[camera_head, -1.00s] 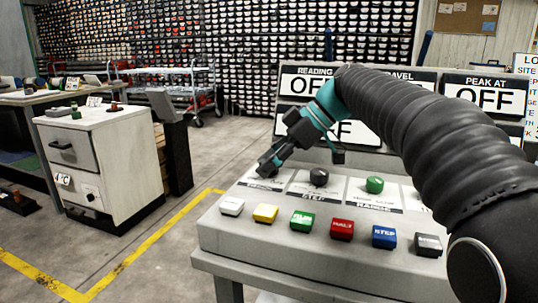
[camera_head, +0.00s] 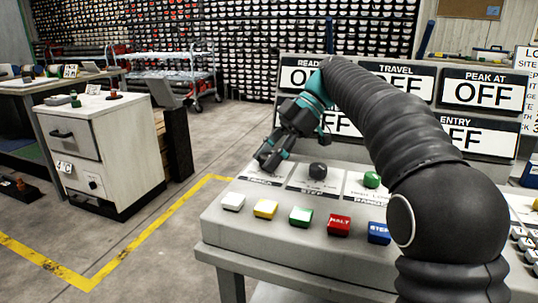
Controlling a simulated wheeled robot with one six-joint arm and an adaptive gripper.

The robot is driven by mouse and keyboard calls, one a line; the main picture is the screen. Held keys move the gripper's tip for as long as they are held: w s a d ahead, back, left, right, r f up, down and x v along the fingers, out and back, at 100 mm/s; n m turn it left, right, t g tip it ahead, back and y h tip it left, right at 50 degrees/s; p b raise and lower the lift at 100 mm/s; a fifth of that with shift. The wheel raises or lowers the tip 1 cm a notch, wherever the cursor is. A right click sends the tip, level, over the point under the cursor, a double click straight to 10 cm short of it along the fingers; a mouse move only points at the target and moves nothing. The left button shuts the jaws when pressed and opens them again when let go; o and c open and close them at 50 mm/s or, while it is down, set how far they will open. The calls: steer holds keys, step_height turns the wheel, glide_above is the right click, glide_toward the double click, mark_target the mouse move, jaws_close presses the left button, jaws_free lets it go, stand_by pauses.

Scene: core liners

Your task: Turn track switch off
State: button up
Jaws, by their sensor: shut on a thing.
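My gripper (camera_head: 270,160) reaches down at the back left of a grey control console (camera_head: 226,228), over the panel labelled TRACK (camera_head: 264,181). Its fingers are shut on the track switch, which they hide, so I cannot tell which way it is turned. To the right stand a dark knob (camera_head: 318,170) on the STEP panel and a green knob (camera_head: 372,179) on the RANGE panel.
Coloured buttons line the console front: white (camera_head: 233,202), yellow (camera_head: 265,208), green (camera_head: 301,216), red HALT (camera_head: 339,225) and blue STEP (camera_head: 379,233). OFF signs (camera_head: 485,91) stand behind. A white cabinet (camera_head: 104,152) is at left, with open floor between.

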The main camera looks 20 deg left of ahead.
steer(key=o, duration=1.1)
steer(key=shift+o, duration=0.2)
